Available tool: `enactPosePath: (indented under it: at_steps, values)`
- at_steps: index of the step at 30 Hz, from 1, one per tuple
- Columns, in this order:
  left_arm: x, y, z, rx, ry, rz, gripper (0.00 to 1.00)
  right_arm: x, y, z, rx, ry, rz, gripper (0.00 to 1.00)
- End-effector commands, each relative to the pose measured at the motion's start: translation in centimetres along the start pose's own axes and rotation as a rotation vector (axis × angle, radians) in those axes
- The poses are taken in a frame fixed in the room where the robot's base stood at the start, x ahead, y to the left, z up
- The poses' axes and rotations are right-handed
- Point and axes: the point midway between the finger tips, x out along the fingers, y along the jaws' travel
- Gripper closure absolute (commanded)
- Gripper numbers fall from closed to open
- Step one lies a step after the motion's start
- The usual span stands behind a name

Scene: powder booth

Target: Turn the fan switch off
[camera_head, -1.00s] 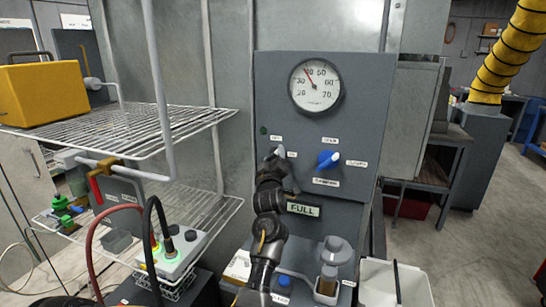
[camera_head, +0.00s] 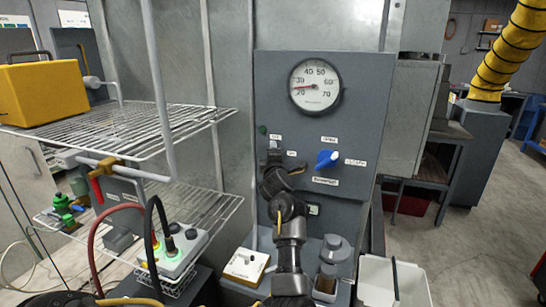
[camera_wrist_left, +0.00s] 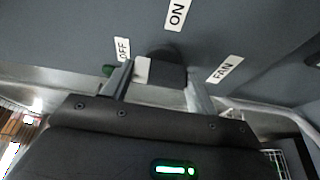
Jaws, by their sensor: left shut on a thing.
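The fan switch is a dark knob with a white mark (camera_head: 273,144) on the grey panel, below the gauge. In the left wrist view the knob (camera_wrist_left: 168,68) sits between my two fingers, and its white mark faces the OFF label (camera_wrist_left: 122,49). The ON label (camera_wrist_left: 176,13) is above it and the FAN label (camera_wrist_left: 224,69) to its right. My left gripper (camera_head: 274,160) reaches up from below and is shut on the knob; it also shows in the left wrist view (camera_wrist_left: 160,85). It hides much of the knob in the head view. My right gripper is not in view.
A round gauge (camera_head: 315,85) is above, its needle pointing left at a low value. A blue knob (camera_head: 327,158) is close right of the switch. A wire rack (camera_head: 180,120) stands left; a white bin (camera_head: 420,285) stands lower right.

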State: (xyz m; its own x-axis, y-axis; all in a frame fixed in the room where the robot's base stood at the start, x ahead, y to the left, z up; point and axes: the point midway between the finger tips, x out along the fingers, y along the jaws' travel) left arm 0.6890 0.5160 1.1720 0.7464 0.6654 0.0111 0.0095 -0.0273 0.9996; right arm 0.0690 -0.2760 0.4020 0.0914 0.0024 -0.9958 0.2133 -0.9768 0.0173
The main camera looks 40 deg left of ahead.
Motion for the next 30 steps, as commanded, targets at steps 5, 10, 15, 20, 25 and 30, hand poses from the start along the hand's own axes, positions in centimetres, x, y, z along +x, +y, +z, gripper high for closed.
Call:
enactPosePath:
  at_steps: [5, 10, 15, 20, 25, 30]
  values:
    - [0.01, 0.04, -0.04, -0.034, 0.001, -0.013, 0.65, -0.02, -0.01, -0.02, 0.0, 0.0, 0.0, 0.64]
    - [0.01, 0.03, -0.05, -0.043, 0.001, -0.017, 0.65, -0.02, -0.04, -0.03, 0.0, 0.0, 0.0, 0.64]
    - [0.01, 0.02, -0.05, -0.044, 0.001, -0.017, 0.65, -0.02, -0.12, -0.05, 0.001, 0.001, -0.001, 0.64]
    - [0.01, 0.02, -0.05, -0.043, 0.001, -0.017, 0.38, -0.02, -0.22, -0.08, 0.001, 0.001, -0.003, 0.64]
    - [0.01, 0.03, -0.04, -0.042, 0.001, -0.017, 0.2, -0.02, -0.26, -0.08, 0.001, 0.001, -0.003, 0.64]
    - [0.01, 0.02, -0.03, -0.041, 0.001, -0.017, 0.2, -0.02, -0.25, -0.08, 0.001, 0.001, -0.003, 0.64]
